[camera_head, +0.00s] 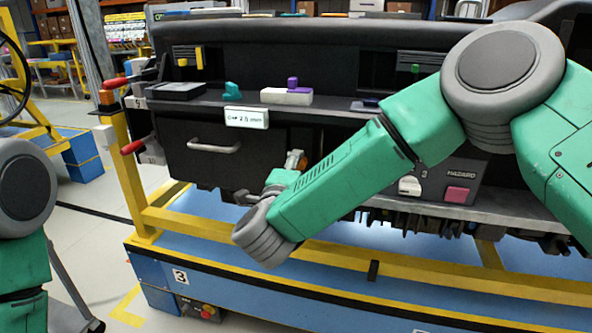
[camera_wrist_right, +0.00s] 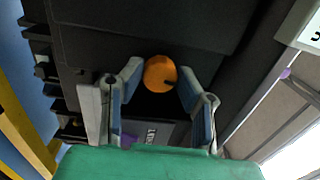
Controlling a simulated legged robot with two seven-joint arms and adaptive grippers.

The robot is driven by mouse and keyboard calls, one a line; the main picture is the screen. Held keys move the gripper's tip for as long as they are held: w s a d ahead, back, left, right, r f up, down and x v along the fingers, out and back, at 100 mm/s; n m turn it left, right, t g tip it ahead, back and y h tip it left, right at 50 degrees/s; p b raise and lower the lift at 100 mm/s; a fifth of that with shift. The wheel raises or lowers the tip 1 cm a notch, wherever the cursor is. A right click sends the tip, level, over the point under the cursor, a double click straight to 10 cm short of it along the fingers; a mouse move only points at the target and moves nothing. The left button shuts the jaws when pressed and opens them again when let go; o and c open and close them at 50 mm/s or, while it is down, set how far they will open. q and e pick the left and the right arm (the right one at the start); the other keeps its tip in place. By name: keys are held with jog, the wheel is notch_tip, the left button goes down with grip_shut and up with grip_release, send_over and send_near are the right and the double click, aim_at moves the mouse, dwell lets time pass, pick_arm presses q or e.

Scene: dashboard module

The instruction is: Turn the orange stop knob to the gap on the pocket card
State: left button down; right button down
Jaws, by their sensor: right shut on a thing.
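The orange stop knob (camera_wrist_right: 160,74) sits between the two fingers of my right gripper (camera_wrist_right: 160,84), which is shut on it. A dark mark shows on the lower right of the knob's face in the right wrist view. In the head view the knob (camera_head: 295,159) is partly hidden by my right gripper (camera_head: 284,172). The white pocket card (camera_head: 246,117) stands at the shelf edge above the drawer front, left of the knob. It has a handwritten gap in mm, but the digits are too small to read surely. My left gripper is out of view.
The shelf holds a teal piece (camera_head: 232,90), a white and purple block (camera_head: 287,94) and a dark tray (camera_head: 176,91). A HAZARD panel with a pink button (camera_head: 457,195) is right of the knob. A yellow rail (camera_head: 330,252) runs below.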

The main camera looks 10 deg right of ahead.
jog(key=shift+s+f+m, duration=0.1)
jog(key=shift+f+m, duration=0.25)
jog(key=shift+m, duration=0.15)
jog(key=c, duration=1.2)
grip_release()
jog(key=shift+r, duration=0.1)
jog(key=v, duration=1.2)
jog(key=shift+a, duration=0.1)
